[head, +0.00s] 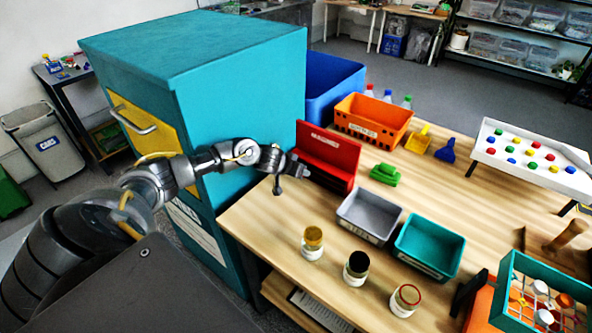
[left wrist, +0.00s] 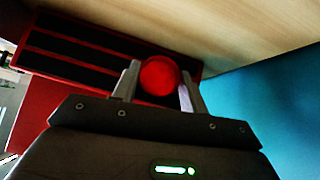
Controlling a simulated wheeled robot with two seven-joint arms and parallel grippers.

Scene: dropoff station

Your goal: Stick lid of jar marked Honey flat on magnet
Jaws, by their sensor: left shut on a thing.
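My left gripper (head: 298,168) is at the left end of the red rack (head: 326,150) on the table. In the left wrist view the gripper (left wrist: 158,82) is shut on a round red lid (left wrist: 159,76), its disc facing the camera. Behind the lid is the red rack with black strips (left wrist: 75,46), which look like the magnet; I cannot tell whether the lid touches them. Three jars stand in front: one yellow-topped (head: 313,243), one dark-topped (head: 356,267), one with a red rim (head: 405,299). Their markings are not legible. My right gripper is not in view.
A grey bin (head: 368,231) and a teal bin (head: 400,254) stand right of the rack. A green block (head: 385,174) and orange crate (head: 373,118) are behind. A teal cabinet (head: 240,100) borders the table's left. Bare table lies before the rack.

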